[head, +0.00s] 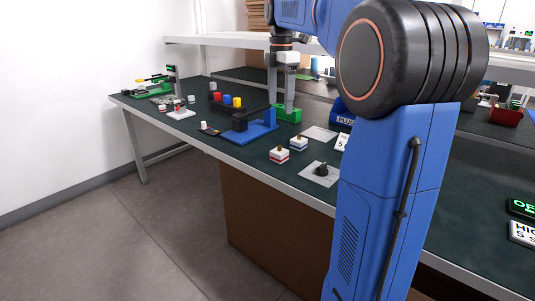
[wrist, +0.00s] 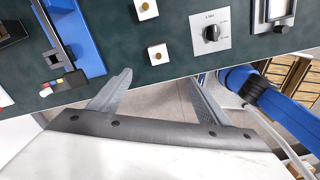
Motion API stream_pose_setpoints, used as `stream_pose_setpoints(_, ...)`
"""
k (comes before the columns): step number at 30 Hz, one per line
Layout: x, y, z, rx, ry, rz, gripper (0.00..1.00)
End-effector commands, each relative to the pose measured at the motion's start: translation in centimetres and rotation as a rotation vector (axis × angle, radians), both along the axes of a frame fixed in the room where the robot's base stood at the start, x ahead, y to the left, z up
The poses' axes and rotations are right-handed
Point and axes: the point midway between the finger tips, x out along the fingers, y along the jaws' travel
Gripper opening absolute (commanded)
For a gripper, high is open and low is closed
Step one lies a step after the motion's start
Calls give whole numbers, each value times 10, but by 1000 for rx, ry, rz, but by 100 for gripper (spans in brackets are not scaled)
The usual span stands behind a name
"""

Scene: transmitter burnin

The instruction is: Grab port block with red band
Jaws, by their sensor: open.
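The port block with the red band (head: 279,155) is a small white block with a brass-coloured top fitting, standing near the table's front edge. A similar block with a blue band (head: 298,143) stands just behind it. In the wrist view two white blocks show from above, the nearer one (wrist: 157,54) and the farther one (wrist: 146,9); their bands are hard to see there. My gripper (head: 283,106) is open and empty, above the table. In the wrist view its fingertips (wrist: 161,76) are apart, with the nearer block beyond them.
A blue fixture (head: 248,132) stands left of the blocks. A plate with a black knob (head: 320,171) lies to their right, also seen in the wrist view (wrist: 211,34). Bare table surrounds the blocks.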

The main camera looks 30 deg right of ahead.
Motion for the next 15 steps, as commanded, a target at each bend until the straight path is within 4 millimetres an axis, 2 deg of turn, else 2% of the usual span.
stream_pose_setpoints(5,0,0,-22,1,4,3,71)
stream_pose_setpoints(15,0,0,-83,1,4,2,71)
